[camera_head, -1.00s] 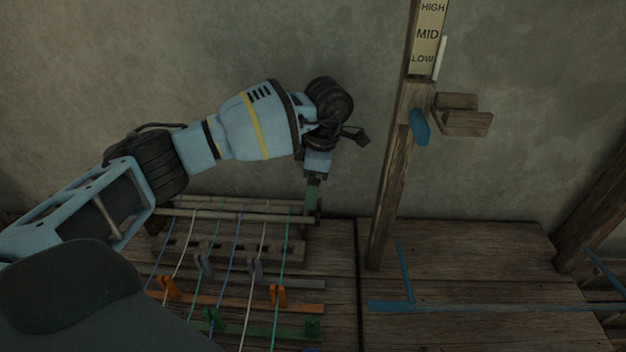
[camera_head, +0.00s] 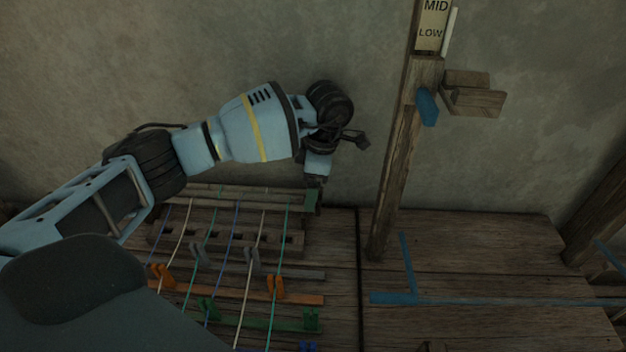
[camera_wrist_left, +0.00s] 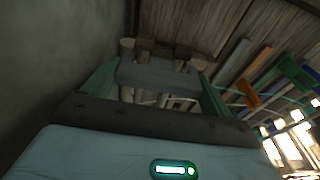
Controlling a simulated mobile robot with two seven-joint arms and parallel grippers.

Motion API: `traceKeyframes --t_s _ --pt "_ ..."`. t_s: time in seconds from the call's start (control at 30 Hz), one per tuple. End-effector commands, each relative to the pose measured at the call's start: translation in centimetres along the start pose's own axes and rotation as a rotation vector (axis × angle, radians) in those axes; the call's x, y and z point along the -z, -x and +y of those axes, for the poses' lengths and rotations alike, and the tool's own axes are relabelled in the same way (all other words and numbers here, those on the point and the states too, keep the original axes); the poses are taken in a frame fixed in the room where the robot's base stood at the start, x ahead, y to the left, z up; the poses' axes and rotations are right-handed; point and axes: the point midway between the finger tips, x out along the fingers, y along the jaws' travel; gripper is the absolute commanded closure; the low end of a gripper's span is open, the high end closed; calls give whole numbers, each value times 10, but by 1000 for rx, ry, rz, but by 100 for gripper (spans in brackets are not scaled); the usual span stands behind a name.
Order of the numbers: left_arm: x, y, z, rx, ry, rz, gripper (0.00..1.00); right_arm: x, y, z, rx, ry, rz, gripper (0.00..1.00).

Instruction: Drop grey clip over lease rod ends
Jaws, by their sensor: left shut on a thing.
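Two pale lease rods (camera_head: 235,198) lie side by side across the warp threads at the back of the loom. My left gripper (camera_head: 314,200) points down at their right ends, with its green fingers level with the rods. In the left wrist view the green fingers (camera_wrist_left: 158,88) are shut on the grey clip (camera_wrist_left: 160,74), a grey bar between them. In the head view the clip is hidden by the gripper. My right gripper is not in view.
A slotted wooden bar (camera_head: 225,238) and orange (camera_head: 240,294) and green (camera_head: 255,322) bars with upright clips lie in front of the rods. A wooden post (camera_head: 395,180) with a blue peg stands to the right. The wall is close behind.

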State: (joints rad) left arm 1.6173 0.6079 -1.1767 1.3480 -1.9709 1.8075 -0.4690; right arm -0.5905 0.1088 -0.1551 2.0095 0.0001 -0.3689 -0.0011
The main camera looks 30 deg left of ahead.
Motion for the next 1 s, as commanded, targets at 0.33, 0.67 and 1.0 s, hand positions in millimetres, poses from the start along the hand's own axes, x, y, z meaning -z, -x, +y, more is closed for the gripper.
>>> traceKeyframes --t_s 0.33,0.67,1.0 --pt "-3 -20 0 1 0 0 37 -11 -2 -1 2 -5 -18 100" --pt "-4 -26 0 0 1 0 37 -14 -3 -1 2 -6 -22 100" --pt "-4 -26 0 0 0 0 0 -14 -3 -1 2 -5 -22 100"
